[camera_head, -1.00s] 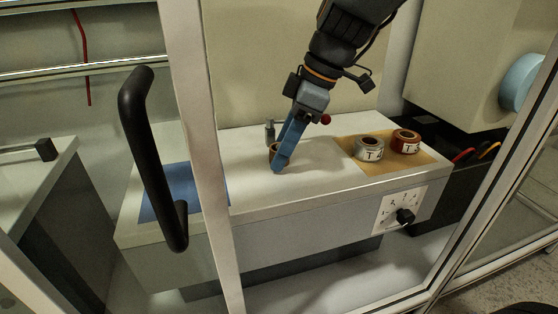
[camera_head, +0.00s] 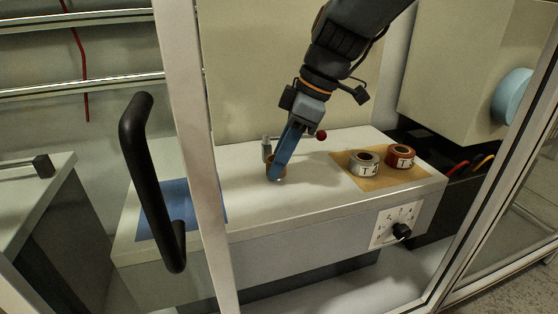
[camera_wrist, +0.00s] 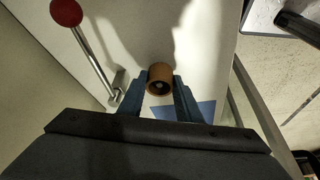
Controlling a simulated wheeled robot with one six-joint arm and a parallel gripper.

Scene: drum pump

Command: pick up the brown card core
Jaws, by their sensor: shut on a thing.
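The brown card core (camera_wrist: 160,78) is a short hollow cylinder between the two blue fingers of my gripper (camera_wrist: 160,92) in the wrist view. My gripper is shut on it, with a finger at each side. In the head view my gripper (camera_head: 278,174) reaches down to the white bench top, and the core (camera_head: 270,168) is partly hidden behind the near finger. I cannot tell whether the core still touches the bench.
A metal lever with a red knob (camera_wrist: 66,12) stands close beside my gripper. A silver roll (camera_head: 364,164) and a red roll (camera_head: 400,156) sit on a tan mat (camera_head: 377,181) at right. A blue mat (camera_head: 178,196) lies at left. A door frame with a black handle (camera_head: 140,170) is in front.

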